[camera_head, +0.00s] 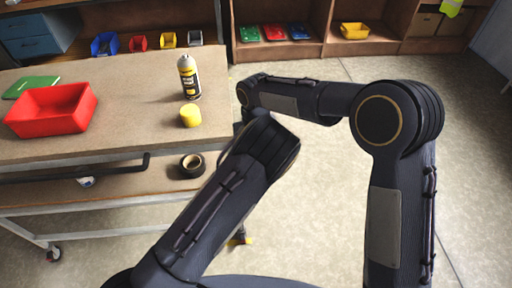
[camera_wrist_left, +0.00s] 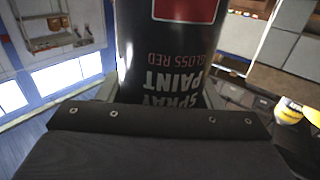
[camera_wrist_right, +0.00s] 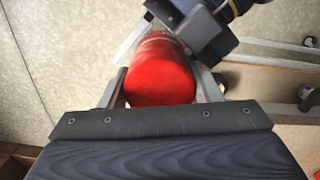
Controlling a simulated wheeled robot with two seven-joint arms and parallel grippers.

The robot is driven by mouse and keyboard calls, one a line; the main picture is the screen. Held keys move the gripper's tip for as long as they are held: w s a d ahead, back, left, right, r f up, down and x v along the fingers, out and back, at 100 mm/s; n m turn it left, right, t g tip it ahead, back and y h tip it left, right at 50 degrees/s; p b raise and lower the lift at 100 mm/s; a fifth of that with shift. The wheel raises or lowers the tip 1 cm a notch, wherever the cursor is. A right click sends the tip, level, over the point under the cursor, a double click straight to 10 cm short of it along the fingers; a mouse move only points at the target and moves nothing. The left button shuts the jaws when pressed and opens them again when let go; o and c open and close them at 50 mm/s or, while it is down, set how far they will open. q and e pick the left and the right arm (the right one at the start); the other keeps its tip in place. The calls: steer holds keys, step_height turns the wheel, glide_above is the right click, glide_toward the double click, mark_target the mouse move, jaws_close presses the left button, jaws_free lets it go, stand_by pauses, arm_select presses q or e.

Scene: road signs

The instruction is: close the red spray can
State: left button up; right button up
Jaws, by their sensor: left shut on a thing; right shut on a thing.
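The red spray can (camera_wrist_left: 168,50), black with "SPRAY PAINT GLOSS RED" lettering and a red label patch, fills the middle of the left wrist view. My left gripper (camera_wrist_left: 163,88) is shut around its body, and the lettering appears upside down. My right gripper (camera_wrist_right: 161,82) is shut on a red cap (camera_wrist_right: 160,78), a round smooth cylinder. My dark left gripper parts show just behind the cap in the right wrist view. I cannot tell whether the cap touches the can; the can's top is hidden. In the head view my arms hide both grippers, the can and the cap.
The workbench (camera_head: 130,135) at left holds a yellow-labelled can (camera_head: 188,77), a yellow cap (camera_head: 190,115), a red bin (camera_head: 52,110) and a green item (camera_head: 31,87). A tape roll (camera_head: 191,165) lies on its lower shelf. Floor at right is clear; shelves with bins stand behind.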

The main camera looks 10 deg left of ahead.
steer(key=shift+f, duration=0.45)
steer(key=o, duration=1)
step_height(320, 180, up, 12)
steer(key=shift+f, duration=0.15)
